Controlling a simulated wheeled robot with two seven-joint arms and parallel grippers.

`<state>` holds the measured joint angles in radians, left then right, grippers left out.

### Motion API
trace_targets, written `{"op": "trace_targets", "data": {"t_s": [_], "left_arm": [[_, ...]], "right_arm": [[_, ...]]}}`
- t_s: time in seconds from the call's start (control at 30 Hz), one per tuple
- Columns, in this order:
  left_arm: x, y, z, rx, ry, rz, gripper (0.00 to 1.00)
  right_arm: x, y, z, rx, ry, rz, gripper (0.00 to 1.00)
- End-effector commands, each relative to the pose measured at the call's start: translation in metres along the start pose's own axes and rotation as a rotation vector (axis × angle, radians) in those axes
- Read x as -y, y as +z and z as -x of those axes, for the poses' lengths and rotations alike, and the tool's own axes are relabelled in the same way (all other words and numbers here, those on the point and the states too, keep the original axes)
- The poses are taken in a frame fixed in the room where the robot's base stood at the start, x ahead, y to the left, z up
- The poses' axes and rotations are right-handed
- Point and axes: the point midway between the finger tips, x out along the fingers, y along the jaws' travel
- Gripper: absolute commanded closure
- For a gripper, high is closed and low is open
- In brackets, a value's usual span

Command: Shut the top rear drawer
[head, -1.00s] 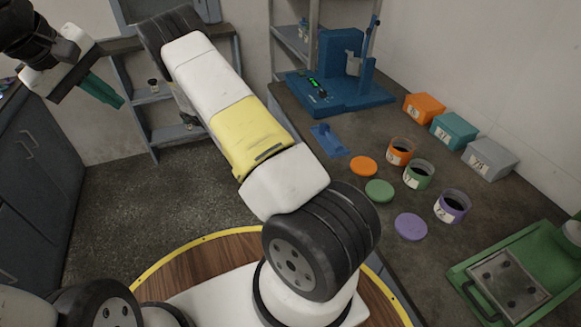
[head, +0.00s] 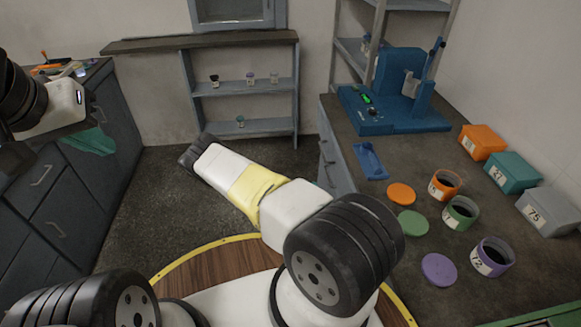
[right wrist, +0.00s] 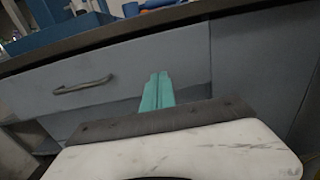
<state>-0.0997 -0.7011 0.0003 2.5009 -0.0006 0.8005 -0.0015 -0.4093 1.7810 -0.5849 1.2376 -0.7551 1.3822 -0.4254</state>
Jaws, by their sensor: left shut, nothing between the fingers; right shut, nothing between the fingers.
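A grey drawer front (right wrist: 130,75) with a dark bar handle (right wrist: 84,85) fills much of the right wrist view, just below the worktop edge. In the head view, drawer fronts (head: 338,165) show on the right bench's side, partly hidden by my right arm; I cannot tell how far any stands out. My right gripper (right wrist: 158,78) is shut and empty, its teal fingers in front of the drawer face, right of the handle. I cannot tell whether they touch it. My left gripper (head: 92,141) is shut and empty near the left cabinet.
The right worktop (head: 400,165) holds a blue machine (head: 395,105), a blue tray (head: 370,160), open jars, loose lids and labelled boxes. Left cabinets (head: 50,195) have shut-looking fronts. A low shelf unit (head: 245,85) stands at the back. Grey floor lies between.

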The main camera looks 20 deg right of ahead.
Motion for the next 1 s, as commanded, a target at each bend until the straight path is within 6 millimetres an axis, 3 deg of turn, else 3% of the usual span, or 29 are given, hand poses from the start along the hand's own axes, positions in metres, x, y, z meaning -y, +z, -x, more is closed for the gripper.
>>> {"op": "trace_targets", "data": {"t_s": [0.2, 0.4, 0.6, 1.0], "left_arm": [[0.000, 0.000, 0.000, 0.000, 0.000, 0.001, 1.00], [0.000, 0.000, 0.000, 0.000, 0.001, 0.001, 1.00], [0.000, 0.000, 0.000, 0.000, 0.001, 0.002, 1.00], [0.000, -0.001, 0.000, 0.000, 0.001, 0.002, 1.00]], "right_arm": [[0.001, 0.000, -0.049, 0.001, -0.004, 0.000, 1.00], [0.001, 0.000, -0.079, 0.000, -0.004, 0.001, 1.00], [0.001, 0.000, -0.091, 0.000, -0.001, 0.000, 1.00], [0.001, 0.000, -0.095, -0.001, -0.002, 0.000, 1.00]]}}
